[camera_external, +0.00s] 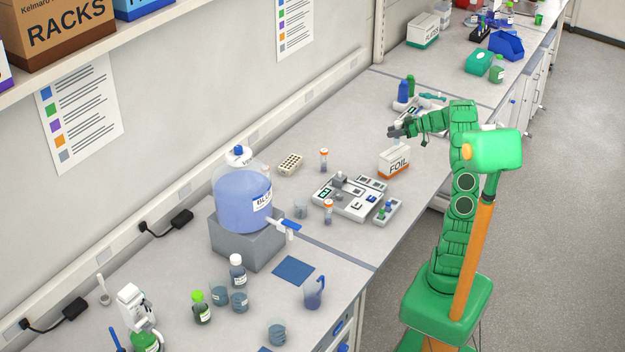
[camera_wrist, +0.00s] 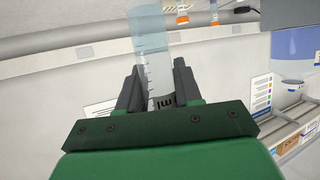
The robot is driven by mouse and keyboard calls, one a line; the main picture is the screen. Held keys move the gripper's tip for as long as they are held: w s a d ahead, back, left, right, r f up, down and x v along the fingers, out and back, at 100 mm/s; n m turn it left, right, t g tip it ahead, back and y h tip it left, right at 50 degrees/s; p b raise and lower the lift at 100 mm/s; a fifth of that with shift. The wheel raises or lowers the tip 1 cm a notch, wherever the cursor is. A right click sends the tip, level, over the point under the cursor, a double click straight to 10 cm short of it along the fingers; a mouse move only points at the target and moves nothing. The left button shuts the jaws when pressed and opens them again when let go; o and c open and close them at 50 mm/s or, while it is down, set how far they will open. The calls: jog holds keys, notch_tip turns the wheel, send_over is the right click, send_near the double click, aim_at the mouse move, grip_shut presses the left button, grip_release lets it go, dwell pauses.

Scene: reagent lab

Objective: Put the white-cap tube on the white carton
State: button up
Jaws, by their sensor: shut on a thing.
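My gripper (camera_external: 395,132) is shut on a clear, pale-blue tube (camera_wrist: 153,60) with printed graduation marks. In the wrist view the tube stands between the two dark fingers (camera_wrist: 158,90). In the external view it is tiny, with a whitish top beside the fingers. A white carton (camera_external: 394,162) with an orange band, marked FOIL, stands on the bench directly below my gripper in the picture. I cannot tell whether the tube's lower end touches the carton. The carton is not clearly seen in the wrist view.
Two orange-cap tubes (camera_external: 323,160) (camera_external: 328,211) and a grey instrument (camera_external: 347,196) stand left of the carton. Blue and green bottles (camera_external: 403,91) and another device stand behind my gripper. Another white carton (camera_external: 423,30) stands farther back. A large blue carboy (camera_external: 241,200) stands left.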

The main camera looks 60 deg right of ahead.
jog(key=shift+w+f, duration=0.1)
jog(key=shift+f, duration=1.5)
jog(key=shift+f, duration=0.15)
jog(key=o, duration=1)
jog(key=shift+d+r, duration=0.1)
jog(key=shift+r, duration=0.1)
jog(key=v, duration=1.2)
